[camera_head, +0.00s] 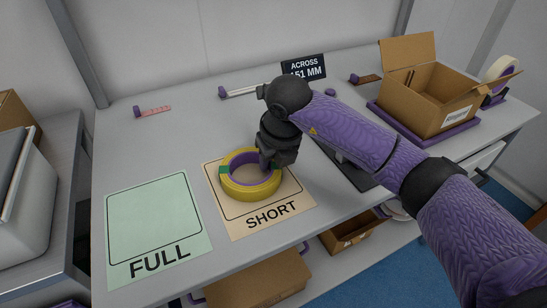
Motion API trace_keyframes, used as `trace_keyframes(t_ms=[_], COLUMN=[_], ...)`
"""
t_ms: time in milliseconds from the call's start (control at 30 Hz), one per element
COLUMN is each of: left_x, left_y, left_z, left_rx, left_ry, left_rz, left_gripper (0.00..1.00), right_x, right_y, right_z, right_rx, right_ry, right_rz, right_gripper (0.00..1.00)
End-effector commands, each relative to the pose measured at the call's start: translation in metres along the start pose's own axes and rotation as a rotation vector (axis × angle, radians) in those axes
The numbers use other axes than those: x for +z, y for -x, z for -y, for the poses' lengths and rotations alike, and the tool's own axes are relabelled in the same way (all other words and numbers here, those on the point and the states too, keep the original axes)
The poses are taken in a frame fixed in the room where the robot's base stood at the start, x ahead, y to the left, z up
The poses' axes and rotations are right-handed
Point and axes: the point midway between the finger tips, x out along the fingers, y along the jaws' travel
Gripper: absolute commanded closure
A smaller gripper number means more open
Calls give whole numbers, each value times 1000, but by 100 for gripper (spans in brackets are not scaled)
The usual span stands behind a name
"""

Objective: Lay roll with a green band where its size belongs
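A yellow tape roll (252,195) with a green band and a purple inner core lies flat, or nearly so, on the tan mat marked SHORT (292,203). The pale green mat marked FULL (160,215) is bare, to the left. My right gripper (268,166) points down at the roll's far right wall, touching or very close to it. Its fingertips are partly hidden, so I cannot tell whether they are closed on the wall. A dark sign (304,66) reads ACROSS and 51 MM, its lower left cut off by my arm. My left gripper is out of view.
An open cardboard box (428,100) stands in a purple tray at the back right, with another tape roll (502,68) beyond it. Small purple-ended tools, one a caliper-like bar (243,91), lie along the back. The table's left back is mostly clear.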

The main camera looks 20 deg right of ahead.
Motion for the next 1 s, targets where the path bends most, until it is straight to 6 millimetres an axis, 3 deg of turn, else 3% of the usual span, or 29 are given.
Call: trace_keyframes(t_ms=[67, 367, 733, 867, 1000], left_x=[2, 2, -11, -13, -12], left_y=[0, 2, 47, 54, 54], left_z=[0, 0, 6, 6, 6], left_rx=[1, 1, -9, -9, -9], left_ry=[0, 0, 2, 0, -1], left_rz=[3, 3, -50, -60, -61], left_gripper=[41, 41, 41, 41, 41], right_x=[0, 1, 3, 2, 1], right_y=[0, 4, 101, 120, 124], right_z=[0, 0, 0, 0, 0], right_rx=[0, 0, 0, 0, 0], right_ry=[0, 0, 0, 0, 0], right_rz=[0, 1, 7, 4, 0], right_gripper=[39, 39, 39, 39, 39])
